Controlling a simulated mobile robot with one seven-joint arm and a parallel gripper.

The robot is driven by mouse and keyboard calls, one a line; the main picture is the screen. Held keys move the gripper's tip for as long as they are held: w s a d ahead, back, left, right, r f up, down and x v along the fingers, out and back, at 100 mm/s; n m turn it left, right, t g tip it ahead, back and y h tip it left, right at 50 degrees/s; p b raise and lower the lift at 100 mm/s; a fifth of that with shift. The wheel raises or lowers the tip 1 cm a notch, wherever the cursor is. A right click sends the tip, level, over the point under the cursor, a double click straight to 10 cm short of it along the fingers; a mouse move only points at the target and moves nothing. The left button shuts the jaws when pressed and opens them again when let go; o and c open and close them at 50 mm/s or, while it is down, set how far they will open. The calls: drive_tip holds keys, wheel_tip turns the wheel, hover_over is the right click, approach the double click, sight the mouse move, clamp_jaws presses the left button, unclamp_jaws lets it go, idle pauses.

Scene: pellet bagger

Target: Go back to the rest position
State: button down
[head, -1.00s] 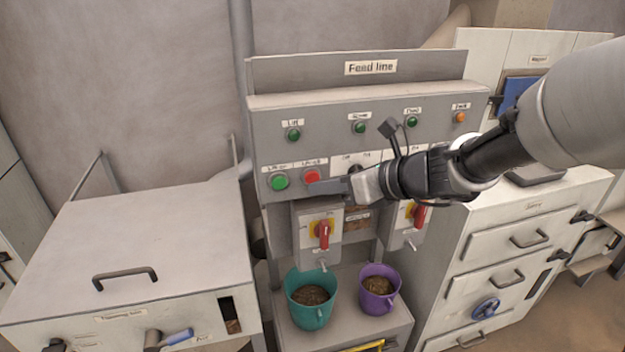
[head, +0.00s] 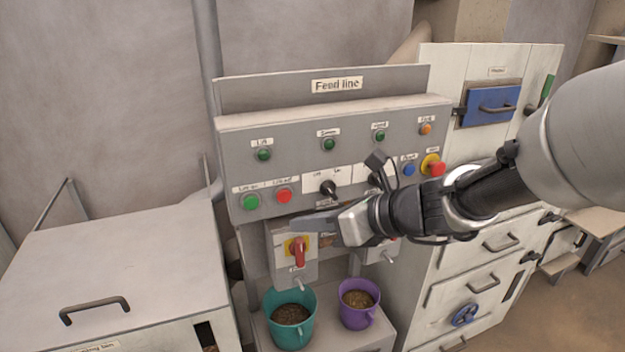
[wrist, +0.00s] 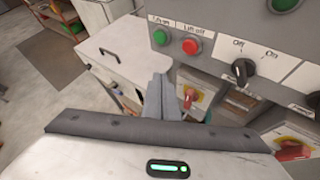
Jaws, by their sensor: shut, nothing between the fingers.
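My gripper (head: 312,222) is shut and empty, with its fingers together. In the head view it is in front of the Feed line panel (head: 238,180), just below the red lift-off button (head: 284,196) and over the upper part of the box with a red rotary handle (head: 299,250). In the wrist view the closed fingers (wrist: 167,98) point away from the camera, below the red button (wrist: 190,46) and a black selector knob (wrist: 243,68). I cannot tell the exact gap between the fingertips and the panel.
A teal bucket (head: 290,318) and a purple bucket (head: 358,304) with pellets stand under the panel. A low cabinet (head: 120,265) with a handle is at left. A white drawer cabinet (head: 440,290) with a blue handwheel (head: 464,314) is at right.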

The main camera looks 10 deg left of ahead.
drive_tip(key=shift+r, duration=0.1)
drive_tip(key=s+d+r+n+h+p, duration=0.2)
drive_tip(key=s+d+n+h, duration=0.2)
drive_tip(key=d+n, duration=0.4)
drive_tip(key=s+d+r+n+h+p, duration=0.2)
drive_tip(key=s+d+r+n+h, duration=0.1)
drive_tip(key=s+d+n, duration=0.3)
drive_tip(key=s+d+r+n+t+h+p, duration=0.1)
drive_tip(key=s+d+r+n+h+p, duration=0.1)
drive_tip(key=d+n, duration=0.8)
drive_tip(key=s+r+h, duration=0.1)
drive_tip(key=s+h, duration=0.1)
drive_tip(key=s, duration=0.1)
drive_tip(key=shift+d+r+n+h, duration=0.2)
drive_tip(key=shift+d+n+h, duration=0.1)
drive_tip(key=shift+d+n, duration=0.1)
drive_tip(key=shift+s, duration=0.1)
